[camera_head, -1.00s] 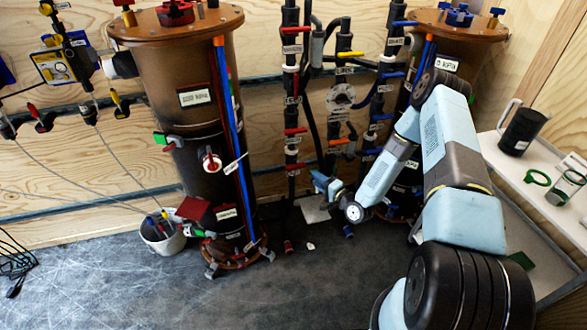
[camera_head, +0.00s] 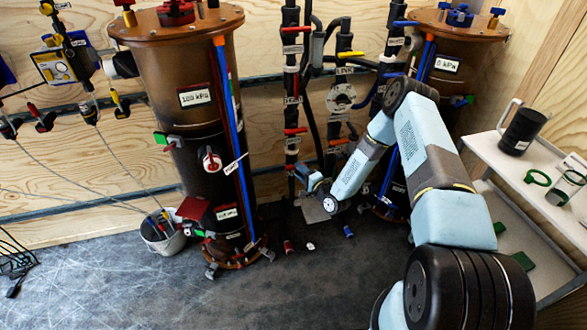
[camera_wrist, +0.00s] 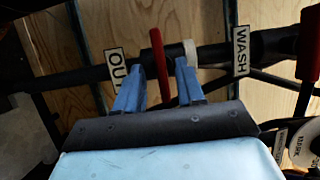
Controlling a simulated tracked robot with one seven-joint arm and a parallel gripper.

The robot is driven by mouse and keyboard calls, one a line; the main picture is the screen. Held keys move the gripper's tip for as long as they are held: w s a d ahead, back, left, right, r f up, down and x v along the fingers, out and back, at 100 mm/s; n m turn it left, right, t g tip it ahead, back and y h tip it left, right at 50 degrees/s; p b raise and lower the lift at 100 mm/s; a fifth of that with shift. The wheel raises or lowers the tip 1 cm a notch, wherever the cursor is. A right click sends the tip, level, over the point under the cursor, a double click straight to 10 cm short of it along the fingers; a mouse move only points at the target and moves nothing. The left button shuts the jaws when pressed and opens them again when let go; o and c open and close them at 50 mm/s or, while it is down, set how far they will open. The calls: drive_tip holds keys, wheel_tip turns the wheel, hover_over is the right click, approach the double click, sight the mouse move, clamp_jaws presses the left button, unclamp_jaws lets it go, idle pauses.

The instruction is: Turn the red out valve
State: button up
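In the wrist view, a red valve handle (camera_wrist: 158,62) stands on a dark pipe between an OUT label (camera_wrist: 116,70) and a WASH label (camera_wrist: 241,50). My gripper (camera_wrist: 160,82) has its two blue fingers apart, one on each side of the handle's lower end. Gaps show on both sides, and no clear contact is seen. In the head view my gripper (camera_head: 308,179) is low by the middle pipes, pointing left. I cannot tell there which red handle is the out valve.
A brown filter tank (camera_head: 184,125) stands left of the pipes, and another (camera_head: 450,30) stands behind my arm. A white bucket (camera_head: 163,240) is on the floor at left. A shelf with a black mug (camera_head: 521,130) is at right. Another red handle (camera_wrist: 310,45) is at the wrist view's right edge.

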drive_tip(key=shift+x, duration=1.55)
drive_tip(key=shift+c, duration=0.3)
clamp_jaws()
